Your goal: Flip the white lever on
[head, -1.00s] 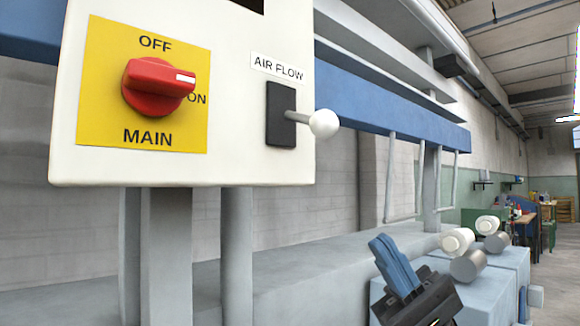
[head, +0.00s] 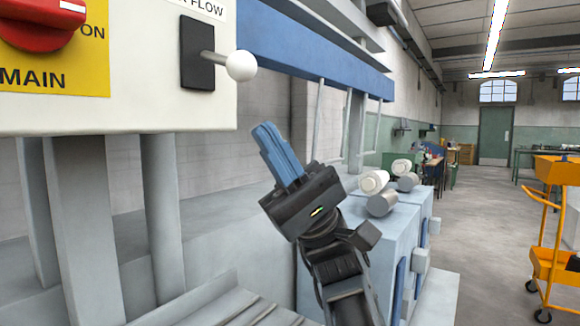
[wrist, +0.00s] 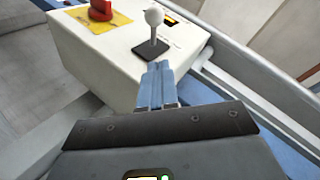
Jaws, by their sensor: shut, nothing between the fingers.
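The white lever (head: 240,66) is a metal rod with a white ball end. It sticks out from a black plate (head: 197,53) on the white control box (head: 150,95), under the "AIR FLOW" label. It also shows in the wrist view (wrist: 153,20), just beyond the fingertips. My gripper (head: 265,130) has blue fingers, shut with nothing between them. In the head view it is below and right of the lever, pointing up and left, apart from it. In the wrist view the fingers (wrist: 157,68) point toward the black plate.
A red knob (head: 40,22) on a yellow MAIN plate is left of the lever. Grey posts (head: 160,190) stand under the box. White and grey rollers (head: 375,183) lie on the machine at right. An orange cart (head: 550,230) stands far right; the floor between is clear.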

